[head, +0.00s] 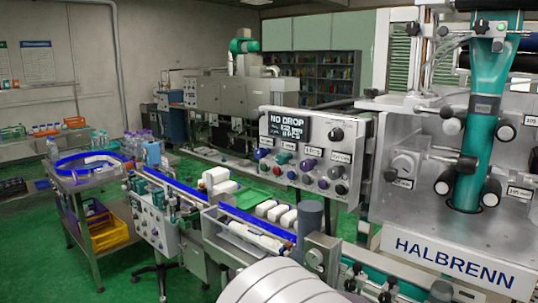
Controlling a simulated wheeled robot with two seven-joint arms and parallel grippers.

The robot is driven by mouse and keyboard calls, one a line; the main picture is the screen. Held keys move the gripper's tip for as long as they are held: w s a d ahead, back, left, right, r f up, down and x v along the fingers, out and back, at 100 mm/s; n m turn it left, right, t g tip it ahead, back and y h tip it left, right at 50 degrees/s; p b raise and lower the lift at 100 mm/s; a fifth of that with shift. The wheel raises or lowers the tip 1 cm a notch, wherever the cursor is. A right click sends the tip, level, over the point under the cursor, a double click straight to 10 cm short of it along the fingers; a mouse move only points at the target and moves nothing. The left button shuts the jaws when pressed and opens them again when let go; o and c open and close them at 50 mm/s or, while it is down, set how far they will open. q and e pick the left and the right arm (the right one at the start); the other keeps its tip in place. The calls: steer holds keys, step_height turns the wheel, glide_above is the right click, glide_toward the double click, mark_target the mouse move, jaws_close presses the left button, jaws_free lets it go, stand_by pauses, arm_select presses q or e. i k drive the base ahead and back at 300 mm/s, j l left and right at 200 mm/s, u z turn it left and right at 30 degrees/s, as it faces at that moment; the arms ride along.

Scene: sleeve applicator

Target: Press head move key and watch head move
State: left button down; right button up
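A grey control panel (312,158) stands in the middle of the head view. Its dark display (289,127) reads "NO DROP" with smaller lines below. Rows of coloured round buttons and knobs sit under and beside the display; their small labels are too small to read, so I cannot tell which is the head move key. The applicator head (430,170) is at the right, above a "HALBRENN" plate (455,262). A teal sleeve film (482,120) runs down it between black rollers. Neither of my grippers is in view.
A large pale ribbed shape (280,285) fills the bottom middle. A cart (95,185) with a blue ring and yellow crates stands left. Green floor is open at lower left.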

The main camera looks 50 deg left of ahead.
mark_target(341, 189)
steer(key=u, duration=1.6)
